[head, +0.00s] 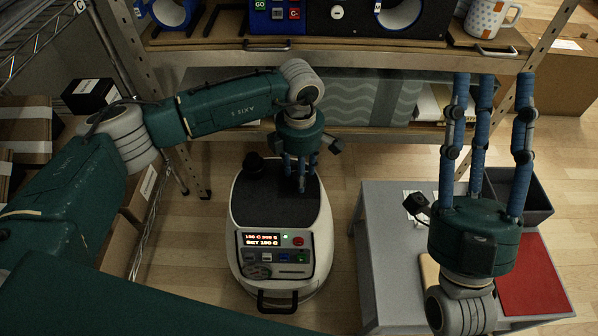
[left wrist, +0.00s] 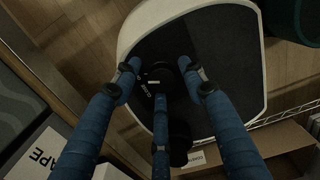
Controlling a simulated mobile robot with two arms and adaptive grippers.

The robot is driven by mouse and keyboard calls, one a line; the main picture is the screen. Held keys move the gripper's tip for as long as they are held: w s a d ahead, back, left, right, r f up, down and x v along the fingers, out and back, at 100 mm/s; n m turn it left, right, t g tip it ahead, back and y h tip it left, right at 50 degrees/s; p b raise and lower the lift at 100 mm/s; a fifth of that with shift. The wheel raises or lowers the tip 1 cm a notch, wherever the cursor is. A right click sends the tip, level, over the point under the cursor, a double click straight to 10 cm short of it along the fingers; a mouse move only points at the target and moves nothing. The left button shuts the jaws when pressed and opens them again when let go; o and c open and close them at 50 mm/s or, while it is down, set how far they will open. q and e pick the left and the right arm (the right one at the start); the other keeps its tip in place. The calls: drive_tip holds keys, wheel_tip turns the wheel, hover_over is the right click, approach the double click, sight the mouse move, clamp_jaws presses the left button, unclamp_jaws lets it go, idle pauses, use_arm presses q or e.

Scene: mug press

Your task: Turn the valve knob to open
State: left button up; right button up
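The white machine (head: 236,215) with a dark top stands on the floor in the middle of the head view. My left gripper (head: 300,182) points down over the right part of its top. In the left wrist view, a dark round valve knob (left wrist: 160,77) with small white lettering lies between the fingertips of my left gripper (left wrist: 160,72). The fingers are spread around it; contact cannot be made out. In the head view the fingers hide this knob. My right gripper (head: 490,78) is open and empty, pointing up beside the shelf front.
A black cylinder (head: 253,163) stands on the machine's top left of my left gripper. The machine has a lit display (head: 262,240) and a front handle (head: 277,302). A grey table (head: 385,270) with a red mat (head: 535,275) stands right. Shelving (head: 330,130) crosses behind.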

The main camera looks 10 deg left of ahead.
use_arm(q)
wheel_tip(320, 180, up, 12)
idle(0.7)
idle(0.4)
